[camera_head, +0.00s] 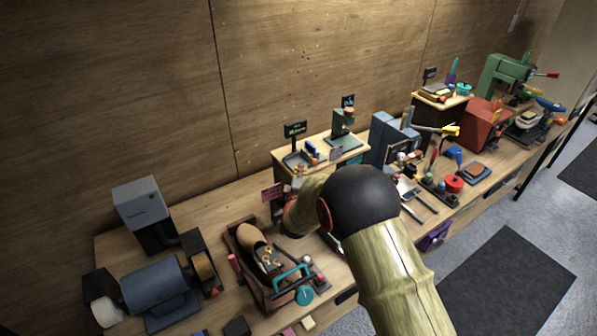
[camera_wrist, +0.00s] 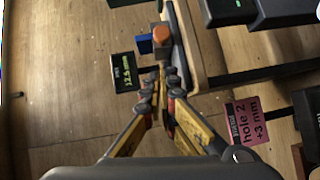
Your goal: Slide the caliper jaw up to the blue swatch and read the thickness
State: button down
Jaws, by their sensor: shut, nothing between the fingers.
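In the wrist view my gripper (camera_wrist: 160,88) is shut and empty, its yellow fingers together just below a small orange block (camera_wrist: 162,34). The blue swatch (camera_wrist: 145,44) is a small blue block left of the orange one, beyond the fingertips. A black display (camera_wrist: 123,72) with green digits, apparently 12.5 mm, stands left of the fingertips. I cannot tell which part is the caliper jaw, or whether the fingers touch anything. In the head view the display (camera_head: 295,129) stands on a small raised shelf with a blue piece (camera_head: 311,148) near it.
A pink sign (camera_wrist: 246,120) reads "hole 2 +3 mm" at the right of the wrist view. In the head view a green stand (camera_head: 344,125) shares the raised shelf. A brown shoe (camera_head: 255,247) sits in a holder at the front. Many tools crowd the bench to the right.

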jog(key=s+r, duration=0.1)
jog(key=s, duration=0.8)
jog(key=shift+s, duration=0.4)
jog(key=shift+a, duration=0.1)
jog(key=s+d+r+m+g+y+b, duration=0.3)
jog(key=s+d+r+m+g+b, duration=0.45)
jog(key=s, duration=0.55)
jog(key=s+d+f+m+g+h+b, duration=0.1)
jog(key=s+d+m, duration=0.3)
jog(key=s, duration=1)
jog(key=s+d+f+m+g+h+b, duration=0.1)
jog(key=s+d+f+m+g+b, duration=0.1)
jog(key=s+d+m, duration=0.3)
jog(key=s+d, duration=0.4)
jog(key=s, duration=0.5)
jog(key=shift+s+d+g, duration=0.35)
jog(key=shift+d, duration=0.05)
